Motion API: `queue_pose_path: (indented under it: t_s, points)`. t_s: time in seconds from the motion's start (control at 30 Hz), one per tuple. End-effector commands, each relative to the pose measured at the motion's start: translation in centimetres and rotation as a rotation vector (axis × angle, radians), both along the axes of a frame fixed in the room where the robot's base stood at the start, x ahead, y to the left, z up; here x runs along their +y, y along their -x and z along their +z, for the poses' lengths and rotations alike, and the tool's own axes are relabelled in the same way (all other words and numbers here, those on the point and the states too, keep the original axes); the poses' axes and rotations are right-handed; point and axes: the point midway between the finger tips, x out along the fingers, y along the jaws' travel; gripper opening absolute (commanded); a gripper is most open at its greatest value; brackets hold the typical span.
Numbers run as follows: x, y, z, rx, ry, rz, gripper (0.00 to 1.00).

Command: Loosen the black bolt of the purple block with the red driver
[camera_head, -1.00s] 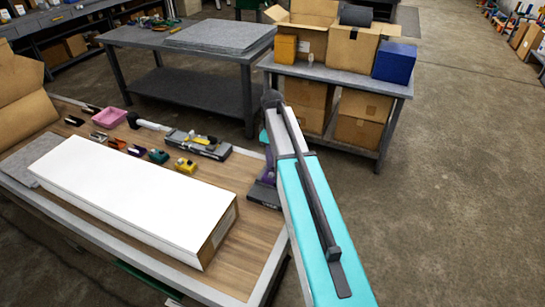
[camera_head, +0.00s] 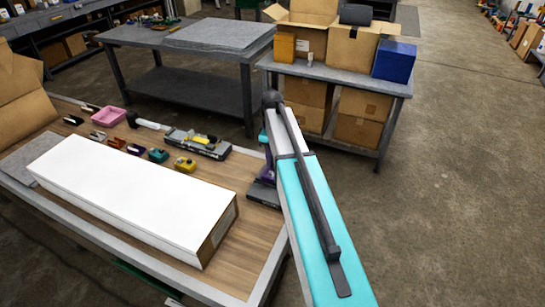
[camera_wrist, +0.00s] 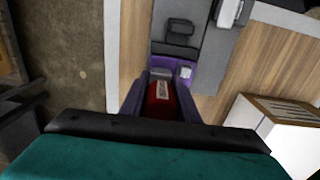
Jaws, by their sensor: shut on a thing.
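My gripper (camera_wrist: 160,83) shows in the wrist view as two dark purple fingers. It is shut on the red driver (camera_wrist: 160,102), whose red body with a pale label lies between the fingers. Just beyond the fingertips is a purple block (camera_wrist: 208,76), against a dark grey fixture (camera_wrist: 181,30). A small pale part shows on the block near the right finger. The black bolt and the driver's tip cannot be made out; the driver and fingers cover that spot. In the head view my arm hides most of the gripper, above the right end of the wooden bench.
A long white box (camera_head: 130,195) lies on the wooden bench (camera_head: 250,225). Behind it are a pink tray (camera_head: 108,117), a grey tool (camera_head: 197,143), a yellow block (camera_head: 185,164) and several small coloured pieces. A table with cartons (camera_head: 353,50) and a blue box (camera_head: 394,61) stands behind my arm. Open floor lies right.

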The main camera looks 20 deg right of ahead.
Motion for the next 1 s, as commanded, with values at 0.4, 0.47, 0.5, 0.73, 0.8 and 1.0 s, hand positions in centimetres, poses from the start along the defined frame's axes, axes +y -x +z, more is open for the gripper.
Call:
queue_pose_path:
  t_s: [0.4, 0.47, 0.5, 0.73, 0.8, 1.0]
  points:
    - [0.01, -0.01, -0.43, 0.000, 0.000, 0.000, 0.06]
    - [0.01, -0.01, -0.49, 0.000, 0.000, 0.000, 0.06]
    - [0.01, -0.01, -0.53, 0.000, 0.000, 0.000, 0.06]
    - [0.01, -0.01, -0.75, 0.000, 0.000, 0.000, 0.06]
    - [0.00, -0.01, -0.82, 0.000, 0.000, 0.000, 0.06]
    - [-0.01, -0.01, -1.02, 0.000, 0.000, 0.000, 0.06]
